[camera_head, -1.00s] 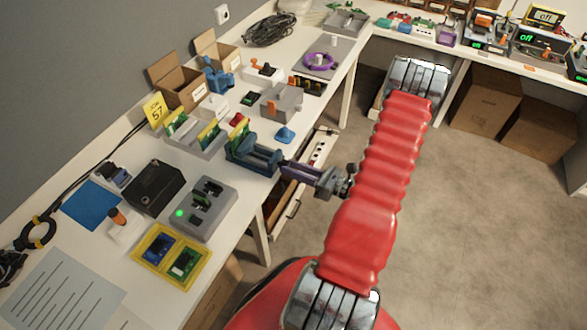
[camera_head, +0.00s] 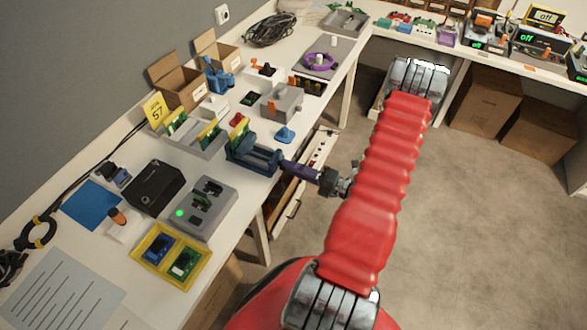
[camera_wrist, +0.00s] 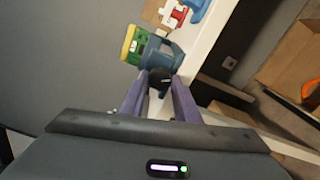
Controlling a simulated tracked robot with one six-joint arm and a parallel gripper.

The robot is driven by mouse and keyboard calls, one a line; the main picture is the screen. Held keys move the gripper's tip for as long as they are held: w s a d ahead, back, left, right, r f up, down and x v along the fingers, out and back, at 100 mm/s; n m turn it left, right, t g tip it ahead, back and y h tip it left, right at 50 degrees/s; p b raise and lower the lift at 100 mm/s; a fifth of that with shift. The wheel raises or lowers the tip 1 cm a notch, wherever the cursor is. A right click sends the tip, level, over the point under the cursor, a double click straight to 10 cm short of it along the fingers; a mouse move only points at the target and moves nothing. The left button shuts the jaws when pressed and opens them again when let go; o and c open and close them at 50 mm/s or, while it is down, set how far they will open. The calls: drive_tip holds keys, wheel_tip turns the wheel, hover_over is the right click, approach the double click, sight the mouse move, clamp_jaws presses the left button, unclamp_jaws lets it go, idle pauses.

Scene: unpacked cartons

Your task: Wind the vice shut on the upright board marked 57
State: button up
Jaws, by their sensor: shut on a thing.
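The blue vice (camera_head: 250,158) stands at the front edge of the bench and also shows in the wrist view (camera_wrist: 168,56). An upright green and yellow board (camera_head: 236,136) stands at its jaws; in the wrist view the board (camera_wrist: 133,46) is left of the vice. Whether the jaws touch it, I cannot tell. My gripper (camera_head: 283,164) reaches the vice's front from the bench's open side. In the wrist view its purple fingers (camera_wrist: 160,84) are shut on the vice's dark handle (camera_wrist: 159,77). The fingers partly hide the handle. No number is readable on the board.
A yellow card marked 57 (camera_head: 156,110) stands behind a grey rack (camera_head: 194,143) holding upright boards. A grey device with a green light (camera_head: 199,209) is left of the vice, a blue knobbed piece (camera_head: 285,134) to its right. A drawer (camera_head: 290,203) stands open below my gripper.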

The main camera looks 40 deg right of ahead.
drive_tip(key=m, duration=1.8)
drive_tip(key=shift+f+m, duration=0.2)
drive_tip(key=shift+m, duration=0.2)
drive_tip(key=o, duration=1.1)
drive_tip(key=shift+c, duration=0.2)
drive_tip(key=shift+s+r, duration=0.1)
drive_tip(key=v, duration=1.3)
drive_tip(key=shift+s, duration=0.3)
